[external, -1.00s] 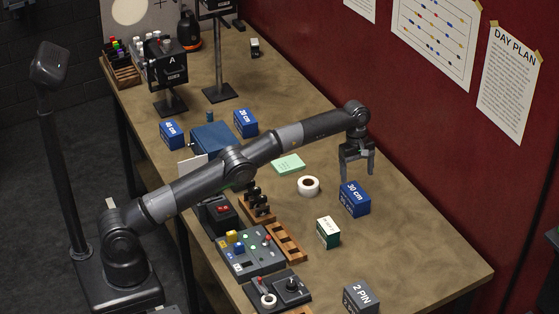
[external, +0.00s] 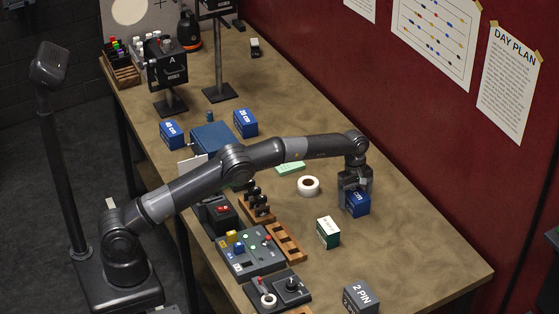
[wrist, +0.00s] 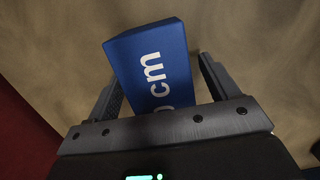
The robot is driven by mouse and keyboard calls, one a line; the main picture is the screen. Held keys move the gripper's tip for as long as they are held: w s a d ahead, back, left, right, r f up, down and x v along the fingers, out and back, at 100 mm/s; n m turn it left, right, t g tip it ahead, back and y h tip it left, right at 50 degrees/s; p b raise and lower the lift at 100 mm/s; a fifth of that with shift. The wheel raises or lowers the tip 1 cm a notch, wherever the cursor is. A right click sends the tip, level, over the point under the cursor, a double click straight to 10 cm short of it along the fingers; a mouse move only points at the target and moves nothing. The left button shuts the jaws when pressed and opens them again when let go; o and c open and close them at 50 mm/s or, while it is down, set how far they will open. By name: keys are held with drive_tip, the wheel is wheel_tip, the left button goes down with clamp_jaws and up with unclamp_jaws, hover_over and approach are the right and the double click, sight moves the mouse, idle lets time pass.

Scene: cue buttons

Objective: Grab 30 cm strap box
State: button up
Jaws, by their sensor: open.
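The blue 30 cm box (external: 357,203) stands on the table toward the wall side, right of the white tape roll. My gripper (external: 355,196) points down at it and hides its upper left part. In the wrist view the blue box (wrist: 153,65) shows white lettering ending in "cm", its first part hidden by the gripper body. My gripper (wrist: 160,80) is open, with one finger on each side of the box. Gaps show between the fingers and the box in the wrist view, wider on the right.
A grey 2 PIN box (external: 361,298) is near the front edge. Blue 20 cm (external: 245,123) and 40 cm (external: 172,135) boxes stand farther back. Table right of the box is clear.

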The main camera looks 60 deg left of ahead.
drive_tip(key=shift+f, duration=0.25)
drive_tip(key=shift+c, duration=0.3)
drive_tip(key=c, duration=1.1)
